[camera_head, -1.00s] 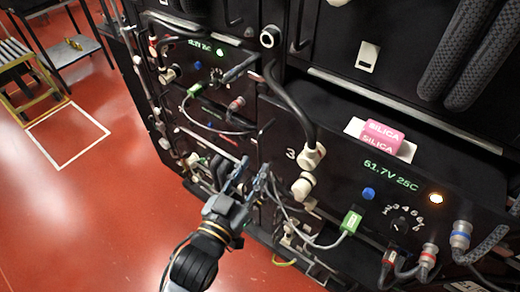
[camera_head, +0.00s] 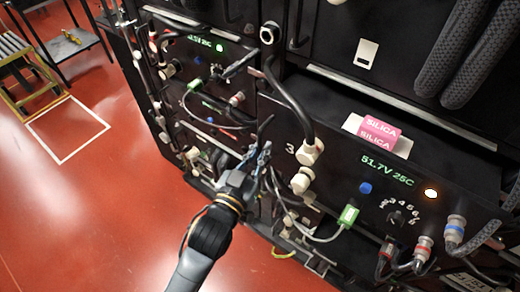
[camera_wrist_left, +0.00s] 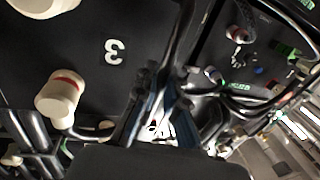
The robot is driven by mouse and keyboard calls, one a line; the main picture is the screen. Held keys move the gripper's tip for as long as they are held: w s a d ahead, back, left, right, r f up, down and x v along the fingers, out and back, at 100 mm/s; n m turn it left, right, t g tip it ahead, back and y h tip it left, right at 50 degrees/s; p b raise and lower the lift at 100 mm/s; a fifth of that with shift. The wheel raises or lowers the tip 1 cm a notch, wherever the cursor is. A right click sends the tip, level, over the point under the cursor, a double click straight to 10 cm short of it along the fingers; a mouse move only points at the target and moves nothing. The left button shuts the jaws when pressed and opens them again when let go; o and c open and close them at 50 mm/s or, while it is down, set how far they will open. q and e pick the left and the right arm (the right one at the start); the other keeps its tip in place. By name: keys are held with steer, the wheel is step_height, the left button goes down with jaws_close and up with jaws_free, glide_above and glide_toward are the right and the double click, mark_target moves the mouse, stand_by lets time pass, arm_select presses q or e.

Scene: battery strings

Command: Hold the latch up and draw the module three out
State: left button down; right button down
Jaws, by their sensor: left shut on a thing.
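Module three (camera_head: 330,165) is the black unit marked 3, with a green readout of 51.7V 25C, a blue button and a lit amber lamp. It sits in the rack at the right of the head view. Its number 3 (camera_wrist_left: 115,51) shows upside down in the left wrist view. My left gripper (camera_head: 262,150) is at the left edge of this module, beside the cream connectors (camera_head: 310,152). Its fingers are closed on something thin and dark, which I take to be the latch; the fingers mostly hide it. My right gripper is in neither view.
Cables hang close around my left gripper, including a grey one with a green plug (camera_head: 348,215). A pink silica packet (camera_head: 378,132) lies on top of module three. Red floor (camera_head: 110,215) is open at the left, with a yellow step stool (camera_head: 22,80) beyond.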

arm_select(q)
steer(key=shift+f, duration=0.1)
steer(key=v, duration=0.2)
steer(key=p+v, duration=0.1)
steer(key=shift+s+a+f, duration=0.15)
steer(key=shift+s+a, duration=0.05)
steer(key=shift+a, duration=0.25)
steer(key=c, duration=1.5)
jaws_free()
steer(key=shift+o, duration=0.3)
steer(key=shift+s+a+r, duration=0.1)
steer(key=shift+a+r, duration=0.05)
steer(key=shift+r, duration=0.05)
steer(key=v, duration=1.2)
